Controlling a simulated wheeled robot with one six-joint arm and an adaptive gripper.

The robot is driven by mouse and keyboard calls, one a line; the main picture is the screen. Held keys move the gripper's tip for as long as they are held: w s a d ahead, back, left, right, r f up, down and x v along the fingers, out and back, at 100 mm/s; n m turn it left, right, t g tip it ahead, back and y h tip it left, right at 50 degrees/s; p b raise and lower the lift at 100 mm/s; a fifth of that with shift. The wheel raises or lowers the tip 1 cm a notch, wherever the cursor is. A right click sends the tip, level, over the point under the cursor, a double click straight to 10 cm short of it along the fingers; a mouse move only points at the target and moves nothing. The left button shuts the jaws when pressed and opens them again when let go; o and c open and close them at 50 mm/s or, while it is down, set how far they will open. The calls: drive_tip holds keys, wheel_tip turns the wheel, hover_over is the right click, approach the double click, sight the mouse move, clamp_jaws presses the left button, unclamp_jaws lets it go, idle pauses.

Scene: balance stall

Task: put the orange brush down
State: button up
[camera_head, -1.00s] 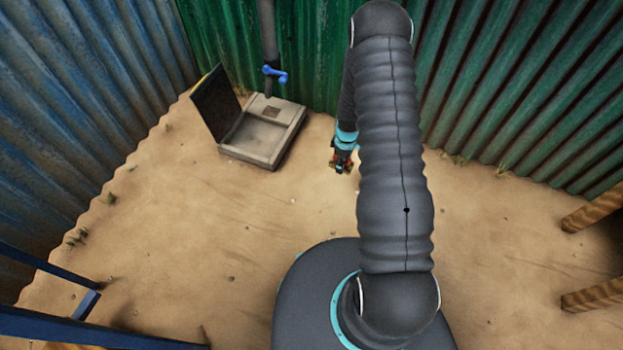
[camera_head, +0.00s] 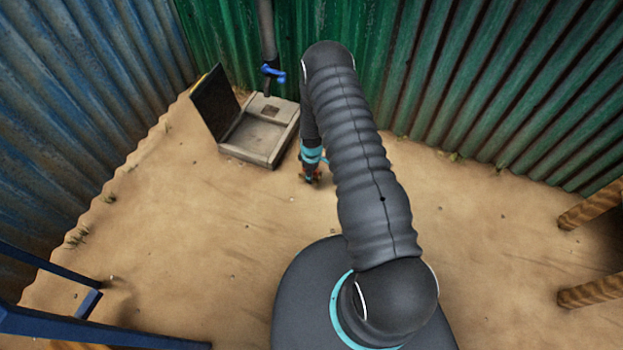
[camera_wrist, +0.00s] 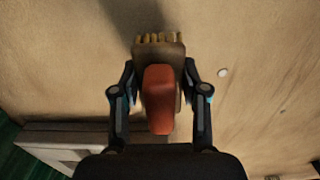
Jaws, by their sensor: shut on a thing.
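The orange brush (camera_wrist: 159,97) is between the two fingers of my gripper (camera_wrist: 159,88) in the wrist view. It has an orange handle, a brown head and pale yellowish bristles at the far end. My gripper is shut on it. In the head view my gripper (camera_head: 311,176) hangs over the sand, just right of the concrete basin, and only a small reddish bit of the brush shows there. I cannot tell how far the brush is above the sand.
A concrete basin (camera_head: 283,145) with a raised dark lid (camera_head: 216,101) stands at the back, under a pipe with a blue tap (camera_head: 274,74). A blue frame (camera_head: 95,327) is at the lower left. Wooden posts (camera_head: 592,210) are at the right. Open sand lies between.

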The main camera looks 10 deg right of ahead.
drive_tip(key=shift+f, duration=2)
drive_tip(key=shift+f, duration=0.15)
drive_tip(key=o, duration=1.1)
